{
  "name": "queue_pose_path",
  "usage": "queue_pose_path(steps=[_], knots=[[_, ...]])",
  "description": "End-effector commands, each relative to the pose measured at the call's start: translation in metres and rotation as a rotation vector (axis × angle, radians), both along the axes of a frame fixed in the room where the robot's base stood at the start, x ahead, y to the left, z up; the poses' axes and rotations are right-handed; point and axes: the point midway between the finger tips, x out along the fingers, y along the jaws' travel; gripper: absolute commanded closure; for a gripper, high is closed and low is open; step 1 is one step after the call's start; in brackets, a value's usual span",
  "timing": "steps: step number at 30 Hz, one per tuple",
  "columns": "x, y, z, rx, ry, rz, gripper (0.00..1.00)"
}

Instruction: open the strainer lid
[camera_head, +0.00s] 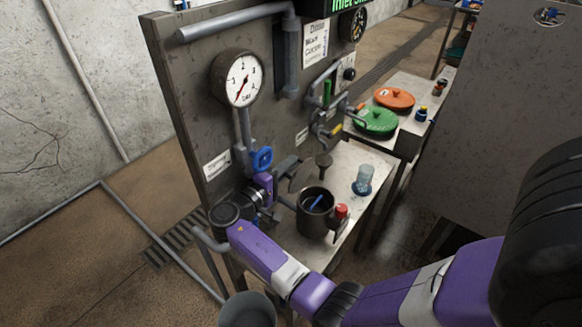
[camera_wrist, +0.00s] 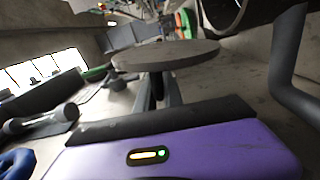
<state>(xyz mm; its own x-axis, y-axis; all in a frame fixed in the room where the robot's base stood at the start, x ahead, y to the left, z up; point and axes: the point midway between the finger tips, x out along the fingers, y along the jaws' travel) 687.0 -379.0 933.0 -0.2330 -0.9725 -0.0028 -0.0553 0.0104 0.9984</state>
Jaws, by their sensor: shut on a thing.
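The strainer (camera_head: 313,222) is a dark round pot on the bench, and its mouth is uncovered. A blue piece (camera_head: 316,202) shows inside it. The strainer lid (camera_head: 302,176) is a grey disc tilted up behind the pot's rim, on the side toward the panel. In the wrist view the lid (camera_wrist: 165,55) shows as a broad flat disc just beyond my gripper (camera_wrist: 158,92). My gripper (camera_head: 272,200) is left of the pot, low by the panel. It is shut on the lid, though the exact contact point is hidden.
A blue valve wheel (camera_head: 262,159) and pressure gauge (camera_head: 238,79) are on the panel just above my gripper. A red knob (camera_head: 341,211) is at the pot's right. A clear jar (camera_head: 363,180) stands farther right.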

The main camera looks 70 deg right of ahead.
Motion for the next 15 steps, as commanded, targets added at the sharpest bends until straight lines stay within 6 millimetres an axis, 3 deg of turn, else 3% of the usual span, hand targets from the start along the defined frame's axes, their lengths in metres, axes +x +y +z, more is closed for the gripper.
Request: queue_pose_path(steps=[12, 13, 15], knots=[[0.0015, -0.0007, 0.0021, -0.002, -0.004, 0.001, 1.00], [0.0015, -0.0007, 0.0021, -0.002, -0.004, 0.001, 0.85], [0.0014, -0.0006, 0.0018, -0.002, -0.004, 0.001, 0.71]])
